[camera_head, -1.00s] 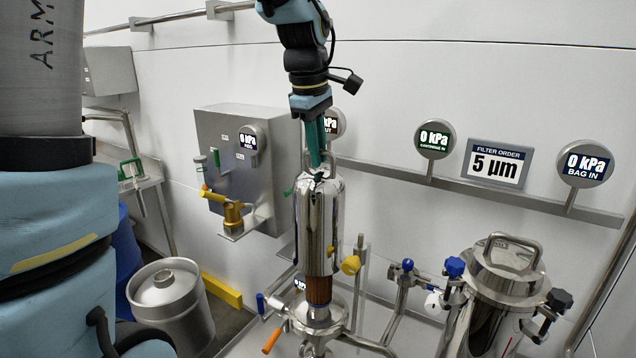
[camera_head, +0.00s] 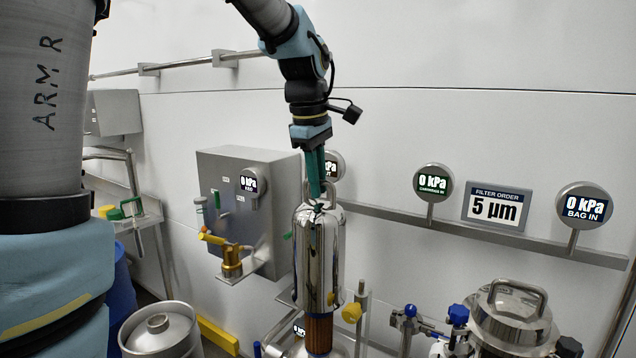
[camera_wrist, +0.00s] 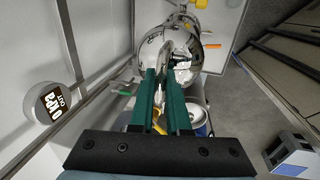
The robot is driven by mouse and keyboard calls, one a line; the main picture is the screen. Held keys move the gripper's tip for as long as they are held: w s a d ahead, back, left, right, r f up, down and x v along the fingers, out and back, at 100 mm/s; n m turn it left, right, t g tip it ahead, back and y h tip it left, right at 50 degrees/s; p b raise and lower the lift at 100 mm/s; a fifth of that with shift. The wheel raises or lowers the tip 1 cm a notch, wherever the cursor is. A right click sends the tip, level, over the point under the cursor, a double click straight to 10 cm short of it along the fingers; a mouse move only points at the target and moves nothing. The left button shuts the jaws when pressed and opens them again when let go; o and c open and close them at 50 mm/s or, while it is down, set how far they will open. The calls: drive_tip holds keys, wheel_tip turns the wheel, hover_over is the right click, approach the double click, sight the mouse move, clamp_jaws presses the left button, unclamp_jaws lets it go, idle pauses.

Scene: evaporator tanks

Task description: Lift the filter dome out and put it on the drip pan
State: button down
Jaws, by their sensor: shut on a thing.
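The filter dome (camera_head: 319,258) is a tall polished steel cylinder with a handle on top, hanging upright below my gripper (camera_head: 316,190). The gripper's green fingers are shut on its top handle. In the wrist view the fingers (camera_wrist: 161,95) reach down onto the dome (camera_wrist: 152,50), whose shiny top shows beyond them. A brown filter cartridge (camera_head: 319,332) shows below the dome's lower edge, standing on the housing base, which is mostly cut off at the bottom of the head view. I cannot make out the drip pan for certain.
A steel box with a gauge (camera_head: 252,210) stands left behind the dome. A closed bag-filter vessel (camera_head: 512,315) stands right. A rail with gauges (camera_head: 470,236) runs along the wall. A keg (camera_head: 160,332) and a side table (camera_head: 135,222) are at left.

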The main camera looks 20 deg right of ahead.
drive_tip(key=shift+r+p, duration=1)
drive_tip(key=shift+r, duration=0.35)
drive_tip(key=shift+f, duration=0.5)
